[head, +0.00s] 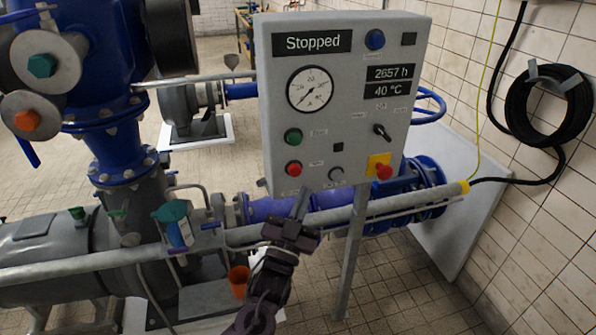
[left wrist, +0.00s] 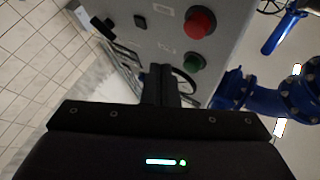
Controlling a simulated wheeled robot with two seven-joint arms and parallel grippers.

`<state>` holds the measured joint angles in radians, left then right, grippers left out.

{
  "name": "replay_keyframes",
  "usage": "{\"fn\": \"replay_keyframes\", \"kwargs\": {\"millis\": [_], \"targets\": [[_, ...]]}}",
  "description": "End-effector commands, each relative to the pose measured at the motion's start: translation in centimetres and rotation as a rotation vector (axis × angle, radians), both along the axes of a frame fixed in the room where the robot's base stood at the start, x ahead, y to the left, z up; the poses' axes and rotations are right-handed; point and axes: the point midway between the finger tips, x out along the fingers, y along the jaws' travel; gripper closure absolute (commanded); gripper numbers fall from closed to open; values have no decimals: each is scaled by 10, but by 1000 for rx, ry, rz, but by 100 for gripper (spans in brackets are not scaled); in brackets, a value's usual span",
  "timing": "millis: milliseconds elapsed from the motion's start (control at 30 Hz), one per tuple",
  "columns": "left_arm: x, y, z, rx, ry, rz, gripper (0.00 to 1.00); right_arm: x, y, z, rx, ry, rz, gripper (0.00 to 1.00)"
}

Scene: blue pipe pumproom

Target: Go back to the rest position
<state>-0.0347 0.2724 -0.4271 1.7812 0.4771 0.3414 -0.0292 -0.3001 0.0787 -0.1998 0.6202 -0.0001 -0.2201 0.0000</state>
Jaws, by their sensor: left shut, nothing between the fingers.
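My left gripper (head: 301,205) is in front of the lower edge of the grey control panel (head: 340,150), just below its row of buttons. Its fingers are shut and empty; they also show in the left wrist view (left wrist: 160,95), pointing at the panel. The panel display (head: 312,42) reads "Stopped". A red button (head: 293,169) and a green button (head: 293,136) sit above the fingertips to the left, apart from them as far as I can see. In the left wrist view the red button (left wrist: 200,22) and the green button (left wrist: 194,62) are beyond the fingers. My right gripper is not in view.
A grey pipe (head: 345,213) runs across behind my left arm, and a metal post (head: 351,255) holds up the panel. Blue pump piping (head: 105,80) stands at the left. Tiled floor (head: 400,300) lies open at the lower right.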

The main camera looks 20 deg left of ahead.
Motion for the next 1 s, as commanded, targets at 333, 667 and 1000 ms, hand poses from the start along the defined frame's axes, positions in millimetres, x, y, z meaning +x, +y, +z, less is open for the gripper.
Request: {"fn": "replay_keyframes", "kwargs": {"millis": [333, 667, 1000], "targets": [[8, 6, -58, 22, 128, 10, 100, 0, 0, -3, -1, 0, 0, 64], [-23, 34, -300, 80, 676, 39, 100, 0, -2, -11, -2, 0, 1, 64], [-168, 61, -515, 93, 1245, 58, 100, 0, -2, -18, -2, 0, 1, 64]]}}
